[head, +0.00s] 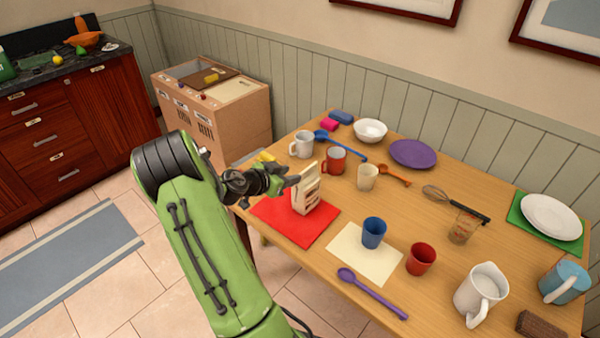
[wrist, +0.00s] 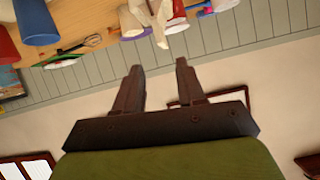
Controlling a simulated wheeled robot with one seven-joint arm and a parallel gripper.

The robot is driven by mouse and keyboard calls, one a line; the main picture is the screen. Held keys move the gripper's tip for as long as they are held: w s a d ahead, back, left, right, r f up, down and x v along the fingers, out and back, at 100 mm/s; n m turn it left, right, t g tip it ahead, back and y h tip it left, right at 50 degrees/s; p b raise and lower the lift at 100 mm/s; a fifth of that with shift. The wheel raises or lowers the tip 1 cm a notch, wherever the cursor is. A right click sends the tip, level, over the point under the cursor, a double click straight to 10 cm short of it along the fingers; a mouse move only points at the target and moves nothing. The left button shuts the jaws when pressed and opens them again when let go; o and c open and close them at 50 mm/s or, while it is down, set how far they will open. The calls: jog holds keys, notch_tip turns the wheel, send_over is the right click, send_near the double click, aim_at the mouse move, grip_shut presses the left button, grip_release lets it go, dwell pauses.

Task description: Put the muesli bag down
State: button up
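The muesli bag (head: 307,192), a small pale bag with dark markings, stands upright on the red mat (head: 272,226) at the table's left end in the head view. My gripper (head: 290,182) is at the bag's left side, very close to it; whether they touch is unclear. In the wrist view my gripper (wrist: 160,82) has its two fingers apart, with only wall visible between them. Pale shapes show beyond the fingertips at the top edge there; I cannot tell whether one is the bag.
A blue cup (head: 374,233) stands on a cream mat (head: 350,258) right of the red mat. A red mug (head: 335,160), a white mug (head: 301,145) and a cream cup (head: 367,177) stand behind the bag. A purple spoon (head: 372,293) lies near the front edge.

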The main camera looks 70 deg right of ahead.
jog(key=v, duration=0.4)
jog(key=shift+a, duration=0.1)
jog(key=w+a+r+n+t+y, duration=0.2)
jog(key=w+a+r+n, duration=0.1)
jog(key=a, duration=0.4)
jog(key=w+a+r+n+t+y, duration=0.2)
jog(key=w+a+n+t, duration=0.1)
jog(key=a, duration=0.4)
jog(key=w+a+r+n+t+y, duration=0.2)
jog(key=w+a+r+n, duration=0.1)
jog(key=a, duration=0.4)
jog(key=s+a+r+n+t+y, duration=0.1)
jog(key=s+a+n, duration=0.4)
jog(key=a, duration=0.6)
jog(key=s+a+r+n+t+y, duration=0.2)
jog(key=s+a+r+n+y, duration=0.2)
jog(key=a+n, duration=0.6)
jog(key=shift+s+a+t+y, duration=0.3)
jog(key=shift+s+a, duration=0.2)
jog(key=shift+a, duration=0.1)
